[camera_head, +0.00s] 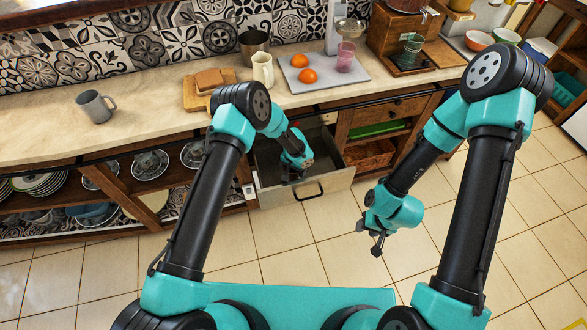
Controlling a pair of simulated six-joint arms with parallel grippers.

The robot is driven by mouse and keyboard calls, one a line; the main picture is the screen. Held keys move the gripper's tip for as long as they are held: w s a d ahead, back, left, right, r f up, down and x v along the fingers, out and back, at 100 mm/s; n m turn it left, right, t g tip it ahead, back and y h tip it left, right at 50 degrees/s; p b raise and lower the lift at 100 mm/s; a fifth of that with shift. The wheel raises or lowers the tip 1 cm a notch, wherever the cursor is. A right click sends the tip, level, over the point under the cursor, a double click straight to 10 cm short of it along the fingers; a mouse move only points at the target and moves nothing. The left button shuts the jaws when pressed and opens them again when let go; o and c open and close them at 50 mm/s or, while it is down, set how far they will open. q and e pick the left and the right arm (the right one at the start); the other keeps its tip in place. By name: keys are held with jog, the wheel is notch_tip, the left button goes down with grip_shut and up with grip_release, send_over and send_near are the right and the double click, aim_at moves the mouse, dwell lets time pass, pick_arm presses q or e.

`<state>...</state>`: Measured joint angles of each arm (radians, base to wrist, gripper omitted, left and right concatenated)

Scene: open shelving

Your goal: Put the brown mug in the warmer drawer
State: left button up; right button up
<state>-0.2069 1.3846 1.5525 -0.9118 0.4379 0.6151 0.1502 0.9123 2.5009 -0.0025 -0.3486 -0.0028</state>
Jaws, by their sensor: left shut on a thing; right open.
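The warmer drawer (330,186) is pulled open below the counter, with a metal inside and a dark handle on its pale front. My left gripper (299,174) reaches down over the open drawer, near its front wall. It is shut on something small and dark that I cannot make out. No brown mug can be clearly identified; one may be hidden by the gripper. A brownish-grey pot (254,48) stands at the back of the counter, with no handle visible. My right gripper (378,245) is open and empty over the floor, right of the drawer.
A grey mug (93,107), a cutting board with bread (207,81), a cream jug (263,69) and a grey tray (341,82) with oranges and a pink cup sit on the counter. Plates fill the left shelves. The tiled floor in front is clear.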

pick_arm(q)
jog(key=o, duration=0.9)
notch_tip(320, 180, up, 12)
jog(key=shift+r, duration=0.2)
